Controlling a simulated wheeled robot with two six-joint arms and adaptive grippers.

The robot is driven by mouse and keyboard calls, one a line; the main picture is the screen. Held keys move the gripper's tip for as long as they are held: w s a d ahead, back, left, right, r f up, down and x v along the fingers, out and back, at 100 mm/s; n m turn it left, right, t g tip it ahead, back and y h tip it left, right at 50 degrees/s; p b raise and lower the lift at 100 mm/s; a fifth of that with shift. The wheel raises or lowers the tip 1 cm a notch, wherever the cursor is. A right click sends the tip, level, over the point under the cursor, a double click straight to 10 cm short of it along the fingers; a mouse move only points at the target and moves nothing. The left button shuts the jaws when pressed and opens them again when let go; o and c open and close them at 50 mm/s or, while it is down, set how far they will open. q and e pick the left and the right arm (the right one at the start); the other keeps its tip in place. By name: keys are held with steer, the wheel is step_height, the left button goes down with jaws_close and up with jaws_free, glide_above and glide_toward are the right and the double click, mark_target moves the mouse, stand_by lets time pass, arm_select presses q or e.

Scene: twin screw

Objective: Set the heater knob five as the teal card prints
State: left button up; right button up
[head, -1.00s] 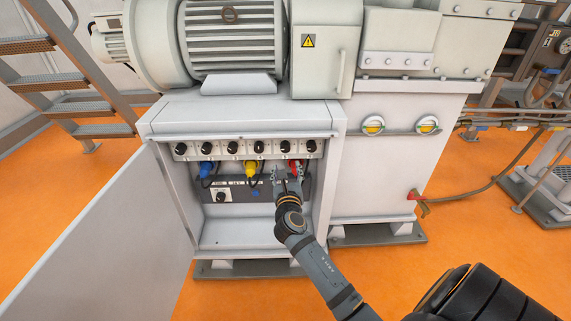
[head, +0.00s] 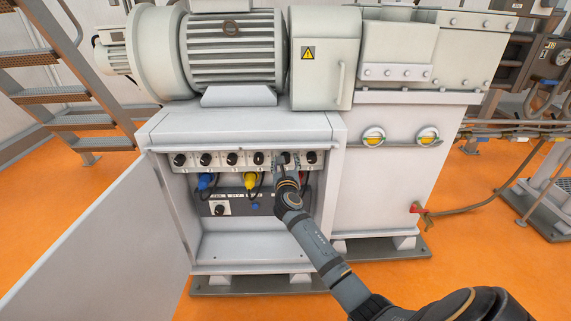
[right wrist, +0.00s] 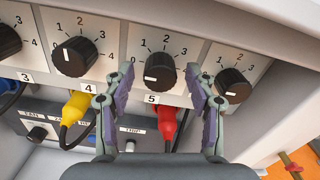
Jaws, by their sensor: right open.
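Knob five (right wrist: 160,70) is a black knob above the "5" label in the right wrist view. Its white mark points to the lower left, below the printed 1; the scale shows 1, 2, 3 and 4. It also shows in the head view (head: 285,157), partly behind my right gripper (head: 282,169). In the right wrist view my right gripper (right wrist: 160,73) is open, its fingertips on either side of knob five; contact cannot be told. No teal card is visible. My left gripper is out of view.
Knob four (right wrist: 75,57) and the rightmost knob (right wrist: 234,85) flank knob five closely. A yellow plug (right wrist: 76,107) and red plug (right wrist: 166,122) hang below. The open cabinet door (head: 105,235) stands at the left.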

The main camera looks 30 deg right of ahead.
steer(key=shift+c, duration=0.3)
steer(key=c, duration=1.1)
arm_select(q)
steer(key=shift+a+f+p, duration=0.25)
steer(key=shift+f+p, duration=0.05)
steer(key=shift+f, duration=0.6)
arm_select(e)
steer(key=m, duration=0.8)
steer(key=shift+m, duration=0.4)
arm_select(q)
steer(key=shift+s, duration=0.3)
arm_select(e)
steer(key=shift+f, duration=0.1)
